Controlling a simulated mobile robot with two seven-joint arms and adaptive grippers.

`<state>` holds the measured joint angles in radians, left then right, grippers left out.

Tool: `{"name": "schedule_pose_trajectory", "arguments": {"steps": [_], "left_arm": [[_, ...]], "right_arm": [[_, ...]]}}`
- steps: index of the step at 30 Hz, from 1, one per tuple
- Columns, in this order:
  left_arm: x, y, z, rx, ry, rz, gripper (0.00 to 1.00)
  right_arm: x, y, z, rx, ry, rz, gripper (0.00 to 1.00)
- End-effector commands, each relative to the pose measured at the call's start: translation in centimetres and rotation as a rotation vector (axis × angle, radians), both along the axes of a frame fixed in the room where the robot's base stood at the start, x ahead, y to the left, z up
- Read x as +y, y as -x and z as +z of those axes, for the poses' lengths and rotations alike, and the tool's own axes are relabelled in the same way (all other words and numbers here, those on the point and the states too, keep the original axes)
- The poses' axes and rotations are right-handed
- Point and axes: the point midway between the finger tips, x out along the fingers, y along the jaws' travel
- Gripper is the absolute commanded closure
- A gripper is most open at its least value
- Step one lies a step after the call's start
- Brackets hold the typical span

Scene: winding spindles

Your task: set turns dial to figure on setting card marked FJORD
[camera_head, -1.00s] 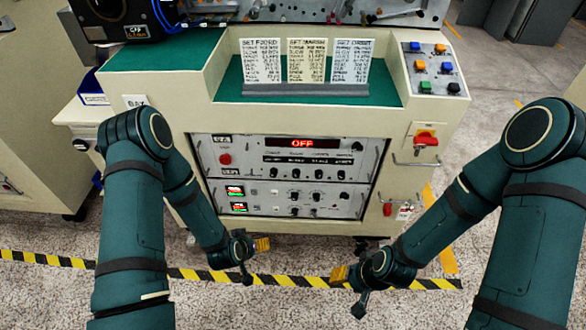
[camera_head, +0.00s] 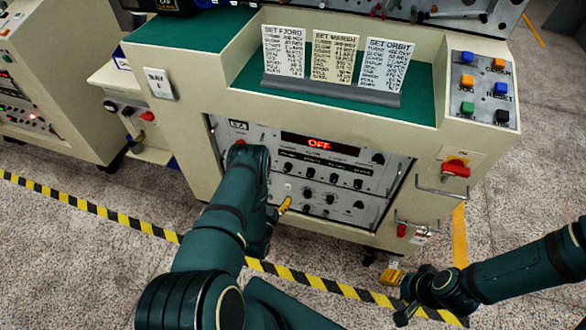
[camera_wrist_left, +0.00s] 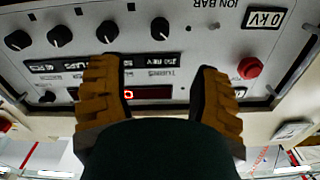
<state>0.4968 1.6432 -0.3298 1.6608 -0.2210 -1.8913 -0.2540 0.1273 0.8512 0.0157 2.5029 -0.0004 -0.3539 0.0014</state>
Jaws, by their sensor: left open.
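The FJORD setting card (camera_head: 283,52) stands leftmost of three cards on the bench; its figures are too small to read surely. The winder's upper panel has a row of black dials. The dial nearest the left end (camera_head: 284,167) also shows in the left wrist view (camera_wrist_left: 160,28), upside down, beside a window that seems to read 250 REV and a small label that looks like TURNS. My left gripper (camera_wrist_left: 158,65) is open and empty in front of this panel, fingers either side of that window; in the head view it (camera_head: 285,205) is partly hidden. My right gripper (camera_head: 393,278) hangs low at right, jaws unclear.
A red OFF display (camera_head: 319,143) sits above the dials. A red button (camera_wrist_left: 249,67) is close to one left finger. A lower panel has more knobs (camera_head: 332,200). A red switch (camera_head: 456,168) and a handle (camera_head: 440,192) stick out at right. Coloured buttons (camera_head: 484,88) are on top.

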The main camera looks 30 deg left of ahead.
Motion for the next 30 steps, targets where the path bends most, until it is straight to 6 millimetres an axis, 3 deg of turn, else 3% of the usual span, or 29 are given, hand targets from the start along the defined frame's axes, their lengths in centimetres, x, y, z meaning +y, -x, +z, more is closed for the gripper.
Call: {"name": "schedule_pose_trajectory", "arguments": {"steps": [12, 18, 24, 30], "left_arm": [[1.8, -7.8, 0.0, -0.004, 0.0, 0.0, 0.36], [2.5, -10.8, 0.0, -0.002, 0.001, 0.0, 0.36], [2.9, -12.2, 0.1, 0.0, 0.002, 0.0, 0.36], [2.9, -12.4, 0.1, 0.0, 0.003, 0.0, 0.36]], "right_arm": [[-0.1, -0.4, -1.9, -0.009, 0.002, -0.002, 0.53], [-0.1, -0.5, -2.6, -0.013, 0.003, -0.003, 0.53], [-0.1, -0.6, -2.9, -0.014, 0.003, -0.004, 0.53], [-0.1, -0.6, -2.9, -0.014, 0.003, -0.004, 0.53]]}}
